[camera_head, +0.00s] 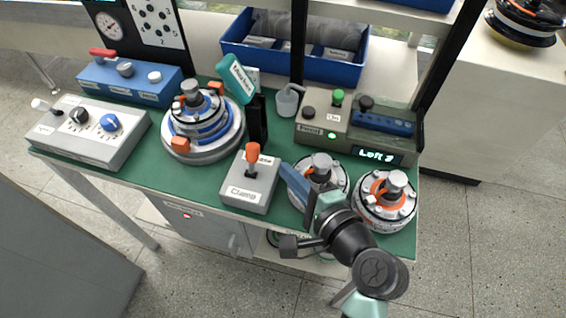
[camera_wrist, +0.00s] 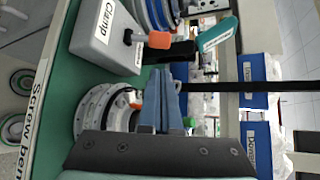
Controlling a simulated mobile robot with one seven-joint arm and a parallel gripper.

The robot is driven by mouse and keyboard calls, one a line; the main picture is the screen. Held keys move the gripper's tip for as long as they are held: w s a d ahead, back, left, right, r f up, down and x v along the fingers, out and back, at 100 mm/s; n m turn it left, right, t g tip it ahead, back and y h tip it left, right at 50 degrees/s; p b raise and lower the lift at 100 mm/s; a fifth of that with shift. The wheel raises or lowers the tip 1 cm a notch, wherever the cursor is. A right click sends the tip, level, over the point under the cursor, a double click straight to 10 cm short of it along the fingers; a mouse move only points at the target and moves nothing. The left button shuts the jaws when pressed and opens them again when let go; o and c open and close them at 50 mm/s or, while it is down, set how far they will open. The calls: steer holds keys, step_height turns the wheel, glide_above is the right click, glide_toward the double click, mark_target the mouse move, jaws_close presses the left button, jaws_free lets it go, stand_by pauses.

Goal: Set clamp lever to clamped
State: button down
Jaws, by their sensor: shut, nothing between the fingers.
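In the wrist view the lever (camera_wrist: 158,40) sticks out from the Clamp box (camera_wrist: 103,38) at the upper middle. My gripper (camera_head: 287,170) is to the right of the Clamp box, over the middle round hub part (camera_head: 322,168), and partly hides it. Its blue fingers (camera_wrist: 165,75) are shut and empty, apart from the lever.
A hub with blue windings (camera_head: 203,128) stands left of the box, and a teal-topped dark stand (camera_head: 257,118) behind it. Another hub (camera_head: 385,200) is at the right. Behind are a control panel (camera_head: 350,132) and a blue bin (camera_head: 290,62). Green mat (camera_head: 290,140) shows between.

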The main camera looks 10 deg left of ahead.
mark_target(252, 160)
steer(key=x, duration=0.8)
steer(key=shift+w+a+f, duration=0.1)
steer(key=shift+w+a, duration=0.1)
steer(key=shift+w, duration=0.05)
steer(key=shift+s+b, duration=0.1)
steer(key=shift+b, duration=0.35)
